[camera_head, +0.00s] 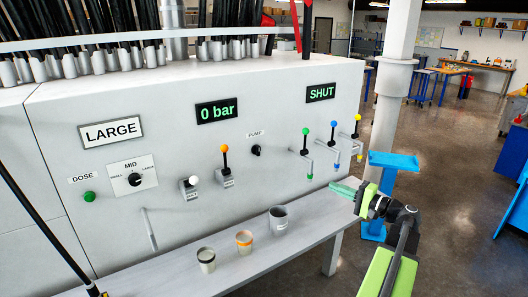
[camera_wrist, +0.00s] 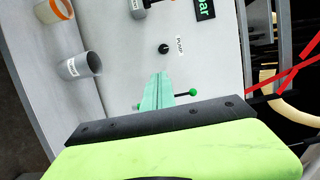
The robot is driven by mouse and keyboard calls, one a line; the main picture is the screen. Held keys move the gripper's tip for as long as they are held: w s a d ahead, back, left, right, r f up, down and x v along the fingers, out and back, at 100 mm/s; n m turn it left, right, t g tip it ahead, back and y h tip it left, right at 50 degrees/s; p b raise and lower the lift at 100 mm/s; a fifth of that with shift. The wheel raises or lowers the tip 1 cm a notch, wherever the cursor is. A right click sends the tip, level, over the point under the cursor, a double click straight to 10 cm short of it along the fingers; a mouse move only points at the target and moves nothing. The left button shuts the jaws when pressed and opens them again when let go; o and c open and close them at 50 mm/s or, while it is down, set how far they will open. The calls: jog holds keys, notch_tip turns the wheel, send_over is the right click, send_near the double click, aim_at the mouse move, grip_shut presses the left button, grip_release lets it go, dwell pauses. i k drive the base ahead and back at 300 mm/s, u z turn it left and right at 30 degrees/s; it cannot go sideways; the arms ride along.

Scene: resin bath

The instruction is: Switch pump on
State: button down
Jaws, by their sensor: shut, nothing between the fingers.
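The pump switch is a small black knob (camera_head: 256,150) on the grey panel, just below the label PUMP (camera_head: 256,134). In the wrist view the knob (camera_wrist: 165,48) is beyond my fingertips, with its label beside it. Its setting is too small to read. My gripper (camera_head: 335,186) is shut and empty, its teal fingers pointing left at the panel, right of and below the knob. The fingers (camera_wrist: 160,78) also show in the wrist view, apart from the knob. The pressure display (camera_head: 217,111) reads 0 bar.
Levers with a green ball (camera_head: 306,131), a blue ball (camera_head: 333,124) and a yellow ball (camera_head: 357,117) stand above my gripper. A grey cup (camera_head: 279,220) and two smaller cups stand on the ledge (camera_head: 225,276). A SHUT display (camera_head: 320,93) is above the levers.

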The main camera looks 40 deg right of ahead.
aim_at(256, 150)
jog(key=i, duration=0.85)
